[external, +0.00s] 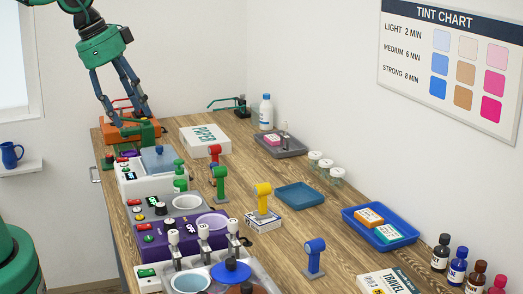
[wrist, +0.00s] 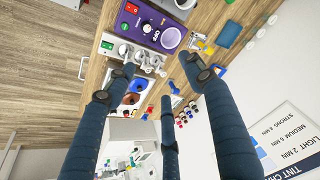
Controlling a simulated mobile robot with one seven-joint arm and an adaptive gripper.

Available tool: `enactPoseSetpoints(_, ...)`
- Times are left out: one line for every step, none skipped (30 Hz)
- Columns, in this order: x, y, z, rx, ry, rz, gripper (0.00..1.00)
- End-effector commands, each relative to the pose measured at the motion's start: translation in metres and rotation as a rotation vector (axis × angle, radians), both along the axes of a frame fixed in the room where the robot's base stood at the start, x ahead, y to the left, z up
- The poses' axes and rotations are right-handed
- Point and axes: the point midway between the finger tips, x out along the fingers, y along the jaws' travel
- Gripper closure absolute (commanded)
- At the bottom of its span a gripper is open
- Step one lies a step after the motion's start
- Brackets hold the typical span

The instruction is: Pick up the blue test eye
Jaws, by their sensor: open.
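The blue test eye (external: 314,256) appears to be the blue post with a rounded head, standing upright on the wooden table at the front right of the external view. A small blue shape in the wrist view (wrist: 174,88), beyond the fingers, seems to be the same thing. My gripper (external: 126,112) is at the far left end of the table, pointing down, well apart from the blue test eye. In the wrist view my gripper (wrist: 160,76) has its dark blue fingers spread, with nothing held between them.
Similar yellow (external: 263,197), green (external: 220,184) and red (external: 215,155) posts stand farther back; the yellow one is on a small box. A purple device (external: 160,246) is left, a blue tray (external: 350,222) right, and a travel box (external: 388,282) in front. Bottles stand at the right edge.

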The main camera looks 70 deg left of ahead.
Motion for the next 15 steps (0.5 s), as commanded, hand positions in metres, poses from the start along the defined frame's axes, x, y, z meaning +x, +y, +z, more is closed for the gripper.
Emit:
enactPoseSetpoints(0.013,-0.004,0.008,0.008,0.013,-0.024,0.47)
enactPoseSetpoints(0.020,-0.006,0.011,0.013,0.017,-0.041,0.47)
enactPoseSetpoints(0.029,-0.009,0.013,0.019,0.024,-0.062,0.47)
enactPoseSetpoints(0.036,-0.012,0.015,0.025,0.029,-0.079,0.47)
enactPoseSetpoints(0.043,-0.015,0.017,0.030,0.035,-0.095,0.47)
enactPoseSetpoints(0.053,-0.018,0.019,0.037,0.041,-0.117,0.47)
enactPoseSetpoints(0.060,-0.020,0.020,0.042,0.047,-0.132,0.47)
enactPoseSetpoints(0.067,-0.023,0.022,0.047,0.052,-0.148,0.47)
enactPoseSetpoints(0.076,-0.027,0.023,0.053,0.059,-0.170,0.47)
enactPoseSetpoints(0.083,-0.029,0.023,0.057,0.064,-0.186,0.47)
enactPoseSetpoints(0.090,-0.032,0.024,0.062,0.070,-0.203,0.47)
enactPoseSetpoints(0.099,-0.036,0.025,0.069,0.077,-0.224,0.47)
enactPoseSetpoints(0.106,-0.039,0.025,0.073,0.082,-0.242,0.47)
enactPoseSetpoints(0.113,-0.042,0.025,0.077,0.087,-0.257,0.47)
enactPoseSetpoints(0.122,-0.046,0.025,0.084,0.094,-0.280,0.47)
